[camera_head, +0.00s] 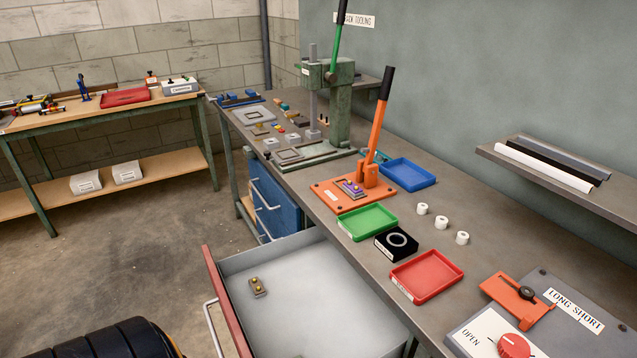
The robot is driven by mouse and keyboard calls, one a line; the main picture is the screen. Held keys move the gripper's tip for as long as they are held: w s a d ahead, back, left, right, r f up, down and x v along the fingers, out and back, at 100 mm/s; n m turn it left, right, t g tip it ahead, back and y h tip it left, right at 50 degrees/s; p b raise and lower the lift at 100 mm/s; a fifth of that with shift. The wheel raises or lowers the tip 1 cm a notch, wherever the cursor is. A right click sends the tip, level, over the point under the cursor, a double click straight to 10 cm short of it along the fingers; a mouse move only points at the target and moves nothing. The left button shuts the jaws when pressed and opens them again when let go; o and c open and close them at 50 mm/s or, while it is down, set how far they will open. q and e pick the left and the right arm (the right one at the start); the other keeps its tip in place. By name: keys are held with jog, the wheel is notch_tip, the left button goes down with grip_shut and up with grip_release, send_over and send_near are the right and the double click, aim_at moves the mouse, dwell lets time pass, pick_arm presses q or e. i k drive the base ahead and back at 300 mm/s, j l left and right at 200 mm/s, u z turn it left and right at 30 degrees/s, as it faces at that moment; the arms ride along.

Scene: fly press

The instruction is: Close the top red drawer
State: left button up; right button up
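The top red drawer (223,307) is pulled out from under the workbench, toward the lower left. Its red front panel carries a pale bar handle (212,327) on the outer side. Its grey inside (310,290) is bare except for a small metal part with yellow pieces (257,287) near the front. The drawer's lower part runs out of the picture. Neither of my grippers is in view, so I cannot see where they are relative to the drawer.
The workbench (402,221) holds a green press (342,108), an orange lever press (371,173), green (368,222), blue (407,173) and red (427,276) trays. Blue drawers (274,203) are beyond the red one. A black ribbed object (105,343) is at bottom left. Floor (130,250) left is clear.

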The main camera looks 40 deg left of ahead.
aim_at(316, 305)
jog(key=k+j+u, duration=0.15)
jog(key=u, duration=0.35)
jog(key=k+j+u, duration=0.1)
jog(key=j+u, duration=0.35)
jog(key=k+j+u, duration=0.1)
jog(key=u, duration=0.4)
jog(key=i+j, duration=0.05)
jog(key=j, duration=0.05)
